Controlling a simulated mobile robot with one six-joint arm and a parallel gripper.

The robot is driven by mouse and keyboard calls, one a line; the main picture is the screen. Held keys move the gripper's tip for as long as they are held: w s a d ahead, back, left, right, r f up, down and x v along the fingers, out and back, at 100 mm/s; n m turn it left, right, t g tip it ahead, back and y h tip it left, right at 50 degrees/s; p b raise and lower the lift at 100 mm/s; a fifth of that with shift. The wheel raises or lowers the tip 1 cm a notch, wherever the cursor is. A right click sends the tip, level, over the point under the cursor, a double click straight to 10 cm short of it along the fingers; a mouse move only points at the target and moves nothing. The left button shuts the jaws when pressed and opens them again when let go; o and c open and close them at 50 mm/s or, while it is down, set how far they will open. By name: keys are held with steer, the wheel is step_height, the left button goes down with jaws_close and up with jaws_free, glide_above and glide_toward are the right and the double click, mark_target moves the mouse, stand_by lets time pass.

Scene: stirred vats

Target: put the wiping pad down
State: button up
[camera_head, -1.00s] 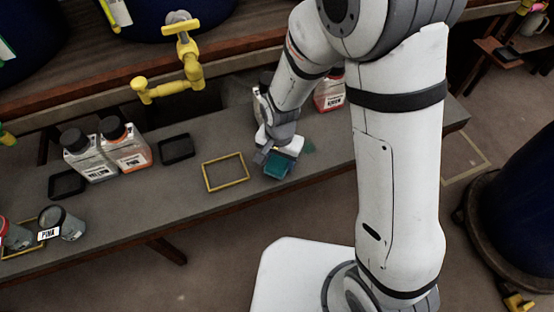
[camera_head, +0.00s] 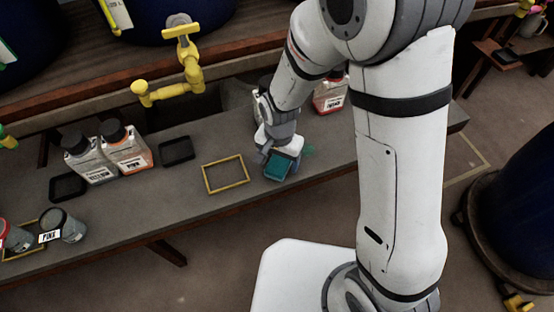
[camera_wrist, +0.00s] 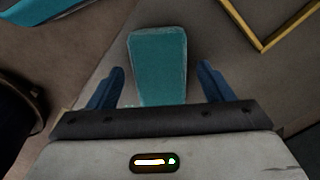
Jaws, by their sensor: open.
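The wiping pad (camera_head: 278,168) is a teal block on the grey bench, just right of the yellow square outline. In the wrist view the pad (camera_wrist: 158,62) lies between my two dark blue fingers, with a visible gap on each side. My gripper (camera_wrist: 162,88) is open around the pad and does not appear to touch it. In the head view my gripper (camera_head: 282,158) is low over the bench at the pad, and it hides the pad's far part.
The yellow outline (camera_head: 226,187) on the bench is empty. Two labelled bottles (camera_head: 126,146), dark trays (camera_head: 177,151) and a cup labelled PINK (camera_head: 66,226) stand to the left. A red-labelled bottle (camera_head: 330,95) stands behind my arm. A yellow tap (camera_head: 184,66) juts out above the bench.

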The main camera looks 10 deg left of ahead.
mark_target(279, 162)
step_height(279, 162, up, 11)
steer(key=p, duration=0.3)
steer(key=s+d+r+n, duration=0.1)
steer(key=s+d+r, duration=0.1)
steer(key=d+r, duration=0.2)
steer(key=s+d+r, duration=0.2)
steer(key=d+r, duration=0.2)
steer(key=d, duration=0.7)
steer(key=s+d+r+n+t, duration=0.1)
steer(key=s+d+r, duration=0.2)
steer(key=d, duration=0.4)
steer(key=shift+d+r+n, duration=0.3)
steer(key=shift+d+r, duration=0.1)
steer(key=shift+r, duration=0.05)
steer(key=shift+w, duration=0.15)
steer(key=shift+o, duration=0.5)
